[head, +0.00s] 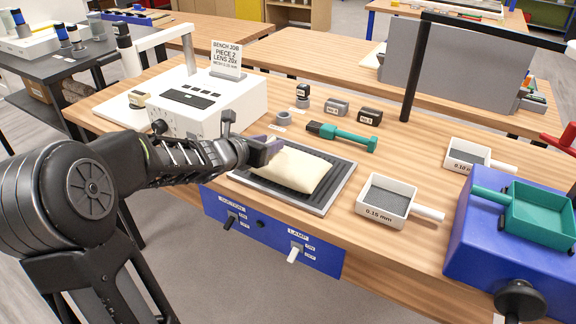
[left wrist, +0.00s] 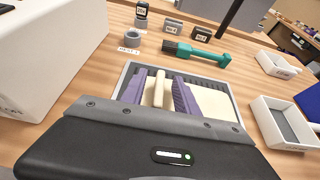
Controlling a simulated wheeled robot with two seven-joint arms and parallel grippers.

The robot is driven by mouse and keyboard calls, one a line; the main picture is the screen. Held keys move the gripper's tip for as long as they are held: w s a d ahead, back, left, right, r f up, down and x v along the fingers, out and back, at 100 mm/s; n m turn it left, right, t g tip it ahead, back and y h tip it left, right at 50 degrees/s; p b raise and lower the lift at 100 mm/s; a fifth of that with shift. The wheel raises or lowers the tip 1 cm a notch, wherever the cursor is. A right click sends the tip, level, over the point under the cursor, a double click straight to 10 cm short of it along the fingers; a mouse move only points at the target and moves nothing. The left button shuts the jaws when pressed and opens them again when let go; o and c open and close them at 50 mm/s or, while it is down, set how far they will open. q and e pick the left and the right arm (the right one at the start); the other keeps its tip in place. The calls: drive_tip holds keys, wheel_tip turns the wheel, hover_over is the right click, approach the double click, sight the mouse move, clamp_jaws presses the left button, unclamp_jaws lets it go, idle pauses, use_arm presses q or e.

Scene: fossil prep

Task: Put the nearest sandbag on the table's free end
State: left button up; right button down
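A cream sandbag (head: 295,168) lies on a dark ribbed mat in a light-framed tray (head: 333,190) near the table's front edge. My left gripper (head: 268,150) is at the bag's left end. In the left wrist view, its two purple fingers (left wrist: 160,92) stand apart on either side of a narrow cream part of the sandbag (left wrist: 158,86), with gaps showing beside it. The bag still rests on the mat. My right gripper is not in view. The wooden table (head: 410,135) shows bare patches between its objects.
A white instrument (head: 210,104) stands left of the tray. A green-handled tool (head: 342,136) and small blocks (head: 370,115) lie behind it. White sieves (head: 387,197) and a blue box with a green tray (head: 540,215) stand right. A black post (head: 411,80) rises behind.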

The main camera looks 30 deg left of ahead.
use_arm(q)
drive_tip(key=shift+c, duration=0.2)
clamp_jaws()
idle(0.8)
drive_tip(key=shift+w+r, duration=0.1)
drive_tip(key=shift+r, duration=0.1)
idle(0.3)
